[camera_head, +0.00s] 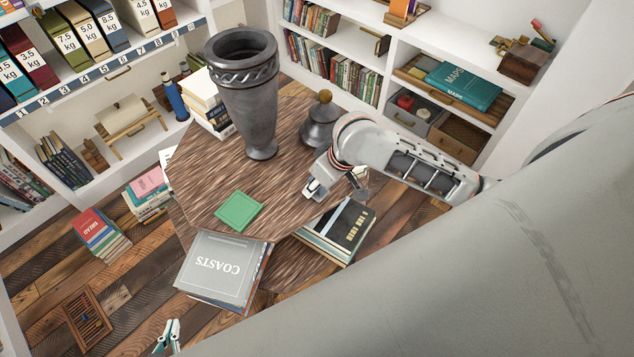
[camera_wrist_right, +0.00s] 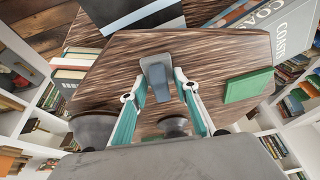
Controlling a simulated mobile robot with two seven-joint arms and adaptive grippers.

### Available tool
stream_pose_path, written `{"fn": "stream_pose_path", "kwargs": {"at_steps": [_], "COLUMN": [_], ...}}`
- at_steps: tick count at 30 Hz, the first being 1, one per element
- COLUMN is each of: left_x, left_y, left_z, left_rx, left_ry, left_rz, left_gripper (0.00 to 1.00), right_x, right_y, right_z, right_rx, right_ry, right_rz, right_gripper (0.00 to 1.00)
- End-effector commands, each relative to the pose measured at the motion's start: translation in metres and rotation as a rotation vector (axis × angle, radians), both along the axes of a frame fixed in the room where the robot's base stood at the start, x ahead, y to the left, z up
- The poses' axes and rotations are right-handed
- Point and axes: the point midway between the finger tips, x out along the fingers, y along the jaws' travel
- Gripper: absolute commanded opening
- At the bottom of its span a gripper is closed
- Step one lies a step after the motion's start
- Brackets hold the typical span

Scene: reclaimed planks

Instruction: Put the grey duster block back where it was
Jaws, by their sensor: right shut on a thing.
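The grey duster block (camera_wrist_right: 157,76) is between the teal-lined fingers of my right gripper (camera_wrist_right: 168,82) in the right wrist view, above the wood-grained table (camera_wrist_right: 115,65). My right gripper (camera_head: 336,190) is over the table's right edge in the head view, where I cannot make out the block. It is shut on the block. Whether the block touches the table is unclear. My left gripper (camera_head: 167,338) shows small at the bottom left, well away from the table top, with its teal fingertips apart and nothing between them.
A tall grey vase (camera_head: 251,95) and a lidded grey pot (camera_head: 320,122) stand on the table. A green square (camera_head: 238,211) lies near the front edge. The grey COASTS book (camera_head: 222,268) and a dark book (camera_head: 340,229) lie at the front. Bare table lies between vase and green square.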

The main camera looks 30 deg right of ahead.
Motion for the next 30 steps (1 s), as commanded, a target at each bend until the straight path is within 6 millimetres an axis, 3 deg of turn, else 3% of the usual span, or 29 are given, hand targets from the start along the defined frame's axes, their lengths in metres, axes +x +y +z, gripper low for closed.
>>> {"fn": "stream_pose_path", "kwargs": {"at_steps": [1,2,3,16,30], "left_x": [0.0,0.0,-0.001,0.0,0.003], "left_y": [0.001,0.001,0.002,0.001,-0.003], "left_z": [0.0,-0.001,-0.001,-0.001,0.001], "left_rx": [0.003,0.003,0.005,0.004,-0.008], "left_ry": [0.0,0.0,0.001,0.001,-0.004], "left_rz": [-0.002,-0.002,-0.003,-0.004,0.006], "left_gripper": [0.0,0.0,0.0,0.0,0.0], "right_x": [0.0,0.0,0.0,-0.001,-0.031], "right_y": [0.0,0.0,0.0,-0.001,-0.016], "right_z": [-0.001,-0.001,-0.001,0.008,0.089], "right_rx": [0.0,0.0,0.0,-0.001,-0.004], "right_ry": [0.001,0.001,0.001,-0.002,-0.006], "right_rz": [0.0,0.0,0.0,0.0,0.002], "right_gripper": [0.38,0.45,0.47,0.47,0.47]}}
